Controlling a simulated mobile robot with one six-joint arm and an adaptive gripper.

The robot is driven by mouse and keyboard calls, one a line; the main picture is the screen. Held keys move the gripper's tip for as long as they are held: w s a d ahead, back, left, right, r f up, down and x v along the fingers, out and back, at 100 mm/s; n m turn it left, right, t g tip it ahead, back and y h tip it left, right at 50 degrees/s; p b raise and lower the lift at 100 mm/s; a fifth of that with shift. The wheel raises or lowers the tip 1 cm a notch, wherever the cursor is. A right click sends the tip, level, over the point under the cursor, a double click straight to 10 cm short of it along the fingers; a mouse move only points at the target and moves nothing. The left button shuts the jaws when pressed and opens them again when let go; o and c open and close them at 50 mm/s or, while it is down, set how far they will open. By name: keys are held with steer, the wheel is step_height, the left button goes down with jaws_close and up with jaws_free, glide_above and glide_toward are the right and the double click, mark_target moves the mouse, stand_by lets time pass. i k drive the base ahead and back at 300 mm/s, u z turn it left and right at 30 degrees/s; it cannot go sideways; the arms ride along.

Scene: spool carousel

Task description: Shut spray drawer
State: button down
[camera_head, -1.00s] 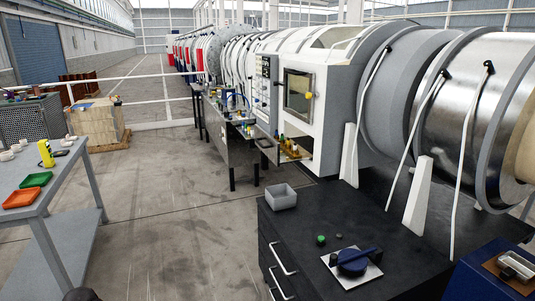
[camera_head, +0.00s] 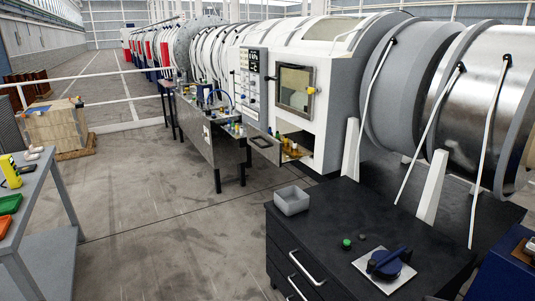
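A pulled-out drawer sticks out low from the white machine housing (camera_head: 330,98), below its square window. Its grey front panel with a dark handle frame (camera_head: 263,146) faces left and stands apart from the housing. Small yellow and amber bottles (camera_head: 291,149) show behind the front, in the opening. I take this to be the spray drawer; no label is legible. My gripper is not in view.
A black drawer cabinet (camera_head: 337,220) stands at front right with a grey bin (camera_head: 292,201) and a blue rotary handle (camera_head: 389,263) on top. A workbench (camera_head: 220,145) adjoins the machine. A grey table (camera_head: 48,200) is at left. Open floor lies between.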

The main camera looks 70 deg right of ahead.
mark_target(279, 153)
steer(key=i, duration=1.45)
steer(key=u, duration=0.3)
steer(key=k, duration=0.15)
steer(key=z, duration=3.25)
